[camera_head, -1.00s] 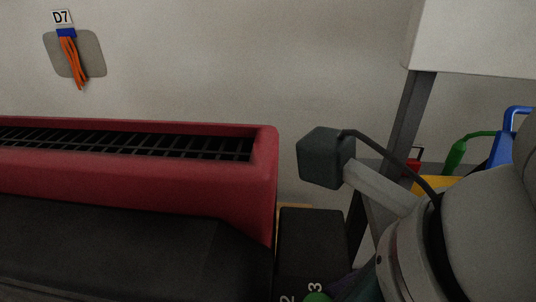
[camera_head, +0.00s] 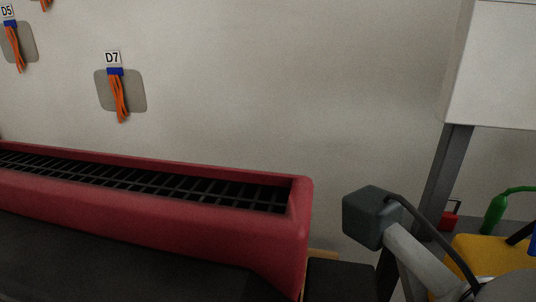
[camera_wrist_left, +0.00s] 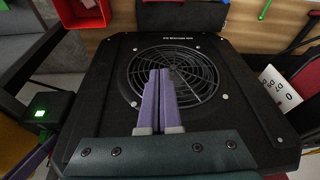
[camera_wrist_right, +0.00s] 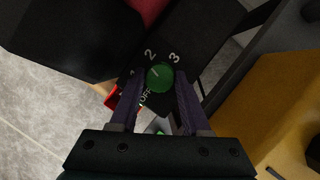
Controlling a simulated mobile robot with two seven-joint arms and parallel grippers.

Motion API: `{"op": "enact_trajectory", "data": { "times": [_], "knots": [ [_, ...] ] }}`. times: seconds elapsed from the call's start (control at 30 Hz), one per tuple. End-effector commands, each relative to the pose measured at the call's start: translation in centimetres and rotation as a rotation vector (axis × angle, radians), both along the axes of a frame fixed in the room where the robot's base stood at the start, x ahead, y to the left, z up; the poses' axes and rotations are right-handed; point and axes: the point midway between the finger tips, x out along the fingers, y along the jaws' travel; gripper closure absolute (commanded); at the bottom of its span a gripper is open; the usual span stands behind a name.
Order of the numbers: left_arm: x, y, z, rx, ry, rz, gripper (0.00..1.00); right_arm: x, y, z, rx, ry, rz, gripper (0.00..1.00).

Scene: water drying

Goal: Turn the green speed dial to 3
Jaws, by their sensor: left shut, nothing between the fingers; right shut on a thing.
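The green speed dial (camera_wrist_right: 160,78) shows in the right wrist view on a black control box (camera_wrist_right: 195,32). White marks 2, 3 and OFF surround it. A pale pointer line on the dial seems to point up-left, roughly towards the 2. My right gripper (camera_wrist_right: 156,80) has its purple fingers on either side of the dial and is shut on it. My left gripper (camera_wrist_left: 160,72) is shut and empty, above a round black fan grille (camera_wrist_left: 190,75). The dial and both grippers are out of the head view.
A red trough with a black grate (camera_head: 240,228) runs along the wall. A black box top (camera_head: 340,280) stands at its right end. In the left wrist view, a red bin (camera_wrist_left: 82,12) and a box with a lit green button (camera_wrist_left: 42,114) stand at left.

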Motion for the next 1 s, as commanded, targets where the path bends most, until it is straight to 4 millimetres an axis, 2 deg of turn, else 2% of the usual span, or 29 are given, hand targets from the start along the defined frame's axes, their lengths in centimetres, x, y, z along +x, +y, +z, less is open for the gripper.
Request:
{"op": "enact_trajectory", "data": {
  "times": [0.03,0.27,0.57,0.67,0.97,1.0],
  "knots": [
    [0.0,0.0,0.0,0.002,0.000,-0.002,1.00,0.0,0.0,0.0,0.001,0.000,0.000,0.50],
    [0.0,0.1,0.0,0.005,0.000,-0.004,1.00,0.0,0.0,0.0,0.001,0.000,0.000,0.24],
    [0.0,0.1,0.1,0.004,0.000,-0.003,1.00,-0.1,0.0,0.3,0.001,-0.001,0.001,0.23],
    [0.0,0.1,0.5,0.004,0.000,-0.003,1.00,-0.5,-0.1,1.4,0.002,-0.001,0.002,0.23],
    [0.0,-0.1,2.3,-0.003,0.000,0.002,1.00,-2.7,-0.8,7.5,0.003,-0.004,0.003,0.23],
    [0.0,-0.1,3.3,-0.004,0.002,0.003,1.00,-3.0,-0.9,8.3,0.000,0.000,0.001,0.23]
  ]
}}
